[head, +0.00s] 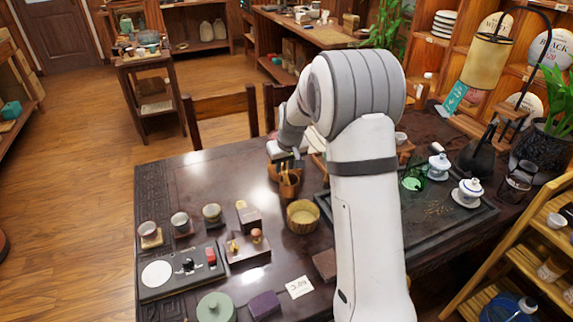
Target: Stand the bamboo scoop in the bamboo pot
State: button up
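A small brown pot (289,187), which looks like the bamboo pot, stands on the dark table left of my arm. Thin light-brown sticks (284,171) rise from its mouth; I cannot tell whether one of them is the bamboo scoop. My gripper (281,158) is small in the head view, just above the pot and partly hidden by my own arm. Its fingers are too small and dark to read, so I cannot tell whether it is open or holds anything.
A woven basket (302,216) stands close in front of the pot. Left are several cups, a black panel (182,272) and a small wooden stand (248,246). Right of my arm is a dark tea tray (441,232) with lidded white cups. The table's back left is clear.

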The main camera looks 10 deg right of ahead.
jog(key=o, duration=0.4)
jog(key=shift+c, duration=0.2)
jog(key=v, duration=0.7)
jog(key=shift+r, duration=0.4)
jog(key=shift+s, duration=0.2)
